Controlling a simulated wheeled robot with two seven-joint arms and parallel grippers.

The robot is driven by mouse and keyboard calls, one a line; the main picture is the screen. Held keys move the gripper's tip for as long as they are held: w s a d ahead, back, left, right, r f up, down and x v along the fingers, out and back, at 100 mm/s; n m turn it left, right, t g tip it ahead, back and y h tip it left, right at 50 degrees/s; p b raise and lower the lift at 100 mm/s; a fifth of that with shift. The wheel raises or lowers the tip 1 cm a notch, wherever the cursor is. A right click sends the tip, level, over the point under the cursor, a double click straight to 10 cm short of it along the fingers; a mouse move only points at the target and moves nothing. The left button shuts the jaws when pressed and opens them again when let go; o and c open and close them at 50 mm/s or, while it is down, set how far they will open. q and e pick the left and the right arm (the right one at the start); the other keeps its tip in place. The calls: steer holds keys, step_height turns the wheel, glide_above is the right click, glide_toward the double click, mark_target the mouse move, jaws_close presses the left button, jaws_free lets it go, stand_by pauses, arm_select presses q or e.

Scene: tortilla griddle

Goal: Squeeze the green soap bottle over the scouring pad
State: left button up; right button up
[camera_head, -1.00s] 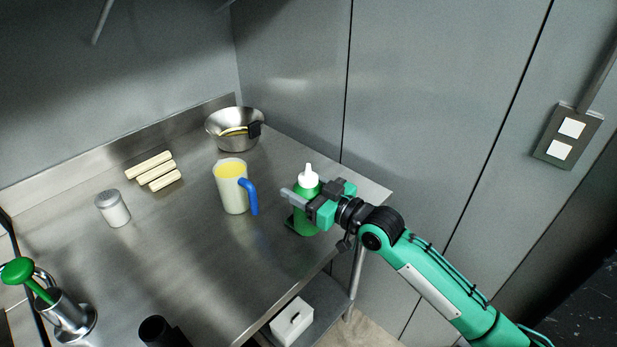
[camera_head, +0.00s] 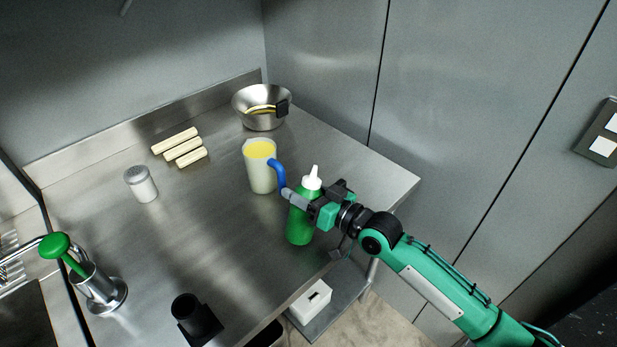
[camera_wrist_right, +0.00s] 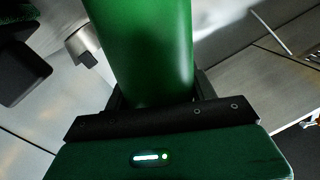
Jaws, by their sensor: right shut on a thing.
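The green soap bottle (camera_head: 300,225) has a white nozzle, which points up with a slight tilt. My right gripper (camera_head: 300,201) is shut around its upper body, near the counter's right front edge. The bottle also fills the upper middle of the right wrist view (camera_wrist_right: 146,45). I cannot tell whether its base touches the counter. I cannot make out the scouring pad for certain. A dark green textured patch (camera_wrist_right: 14,24) shows at the upper left of the right wrist view, too cut off to name. My left gripper is not in view.
A pale jug (camera_head: 260,175) with a blue handle stands just behind-left of the bottle. A steel bowl (camera_head: 250,117), rolled pieces (camera_head: 183,148), a shaker (camera_head: 141,184), a green-topped pump (camera_head: 90,280) and a black object (camera_head: 195,318) stand around the counter. The middle is clear.

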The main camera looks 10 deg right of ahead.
mark_target(290, 219)
steer(key=s+a+m+p, duration=0.1)
steer(key=m, duration=0.1)
steer(key=s+a+m+p, duration=0.1)
steer(key=m, duration=0.2)
steer(key=s+a+f+m+p, duration=0.1)
steer(key=m, duration=0.1)
steer(key=shift+m+p, duration=0.35)
steer(key=shift+m, duration=0.05)
steer(key=m+p, duration=0.1)
steer(key=m, duration=0.3)
steer(key=f+m+p, duration=0.1)
steer(key=m, duration=0.1)
steer(key=shift+s+a+p, duration=0.2)
steer(key=shift+s+p, duration=0.05)
steer(key=shift+p, duration=0.05)
steer(key=o, duration=1)
steer(key=shift+f, duration=0.35)
steer(key=c, duration=1)
